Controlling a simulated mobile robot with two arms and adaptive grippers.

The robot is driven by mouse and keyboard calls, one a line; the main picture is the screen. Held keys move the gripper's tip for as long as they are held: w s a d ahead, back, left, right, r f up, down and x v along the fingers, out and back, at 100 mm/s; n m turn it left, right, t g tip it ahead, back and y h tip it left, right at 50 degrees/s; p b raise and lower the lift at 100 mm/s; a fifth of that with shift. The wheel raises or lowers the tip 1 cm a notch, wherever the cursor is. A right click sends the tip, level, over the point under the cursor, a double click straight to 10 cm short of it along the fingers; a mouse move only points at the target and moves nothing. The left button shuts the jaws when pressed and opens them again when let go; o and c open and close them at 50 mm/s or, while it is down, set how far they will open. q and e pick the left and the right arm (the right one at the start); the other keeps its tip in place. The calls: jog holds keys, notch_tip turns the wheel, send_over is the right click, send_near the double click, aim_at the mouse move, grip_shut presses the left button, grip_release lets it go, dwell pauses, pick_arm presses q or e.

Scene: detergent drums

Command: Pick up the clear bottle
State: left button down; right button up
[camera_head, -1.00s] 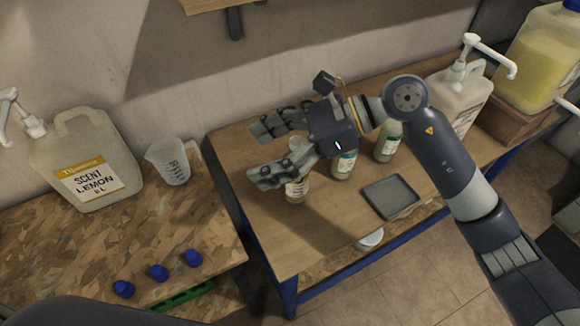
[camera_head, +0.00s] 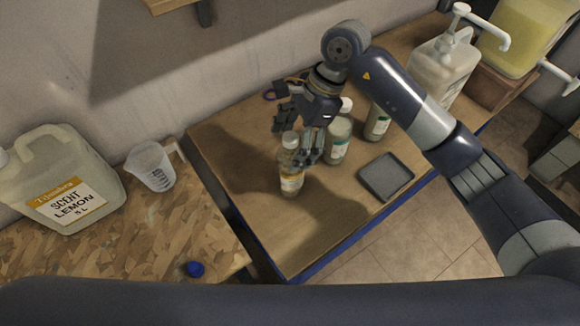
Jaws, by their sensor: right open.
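The clear bottle (camera_head: 291,178) stands upright on the wooden table, with a white cap and an orange-and-white label. My right gripper (camera_head: 297,142) is open and points down at the bottle's upper part. One finger shows behind and left of the cap, the other close to the bottle's right side. I cannot tell whether either finger touches it. My left gripper is not in view.
Two green-labelled bottles (camera_head: 338,143) (camera_head: 377,124) stand to the right of the clear bottle. A grey tray (camera_head: 386,177) lies at the front right. A measuring jug (camera_head: 152,168) and a lemon scent canister (camera_head: 62,185) stand on the left bench. The table's front left is clear.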

aim_at(284, 157)
jog(key=p+x, duration=0.2)
jog(key=x, duration=0.2)
jog(key=shift+a, duration=0.1)
jog(key=shift+a+f, duration=0.1)
jog(key=shift+f, duration=0.3)
jog(key=shift+c, duration=0.3)
jog(key=c, duration=0.5)
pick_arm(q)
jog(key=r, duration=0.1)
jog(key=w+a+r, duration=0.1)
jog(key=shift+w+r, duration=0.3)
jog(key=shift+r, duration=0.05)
pick_arm(e)
grip_shut()
